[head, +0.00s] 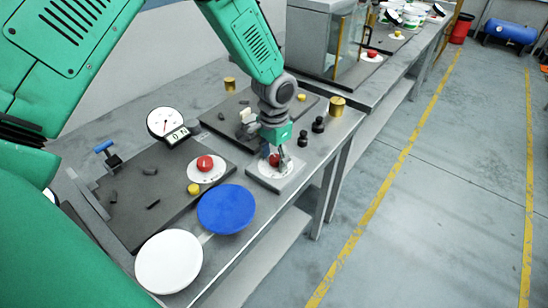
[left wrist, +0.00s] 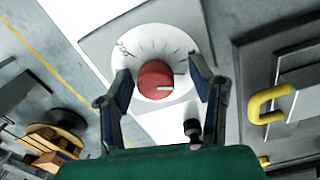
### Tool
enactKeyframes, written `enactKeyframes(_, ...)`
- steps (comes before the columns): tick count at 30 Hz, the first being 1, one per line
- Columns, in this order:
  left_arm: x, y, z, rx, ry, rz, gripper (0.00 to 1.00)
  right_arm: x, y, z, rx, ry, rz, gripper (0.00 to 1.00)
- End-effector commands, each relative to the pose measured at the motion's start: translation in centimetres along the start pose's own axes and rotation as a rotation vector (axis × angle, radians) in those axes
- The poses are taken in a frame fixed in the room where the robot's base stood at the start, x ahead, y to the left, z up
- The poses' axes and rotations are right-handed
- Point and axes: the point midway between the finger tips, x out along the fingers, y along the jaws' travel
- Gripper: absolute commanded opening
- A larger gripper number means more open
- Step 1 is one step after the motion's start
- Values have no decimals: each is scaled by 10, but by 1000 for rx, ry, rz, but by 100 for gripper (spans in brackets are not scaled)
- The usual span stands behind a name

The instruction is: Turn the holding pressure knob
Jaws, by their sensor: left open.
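A red knob (head: 274,160) sits on a round white dial on a grey plate at the table's front edge. In the left wrist view, this red knob (left wrist: 156,81) has a white pointer line toward the right, and the white dial (left wrist: 184,42) has tick marks and small lettering too blurred to read. My left gripper (head: 277,154) is directly over the knob, pointing down. In the left wrist view its open fingers (left wrist: 159,70) stand on either side of the knob, with gaps visible. A second red knob (head: 205,163) sits on another white dial to the left. My right gripper is not in view.
A blue disc (head: 226,209) and a white disc (head: 169,262) lie at the front left. A pressure gauge (head: 163,122) stands behind. Black knobs (head: 318,125) and a brass cylinder (head: 337,106) are right of my gripper. The floor to the right is free.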

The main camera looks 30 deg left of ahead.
Motion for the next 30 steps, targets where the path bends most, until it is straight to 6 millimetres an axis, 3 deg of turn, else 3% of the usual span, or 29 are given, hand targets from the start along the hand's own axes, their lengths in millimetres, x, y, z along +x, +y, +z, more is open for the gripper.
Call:
enactKeyframes(12, -76, -8, 0, 0, 6, 6, 50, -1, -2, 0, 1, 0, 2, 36)
enactKeyframes(18, -104, -10, 1, 0, 2, 8, 50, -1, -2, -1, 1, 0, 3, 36)
enactKeyframes(30, -114, -8, 1, 0, -1, 8, 50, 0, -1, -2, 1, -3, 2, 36)
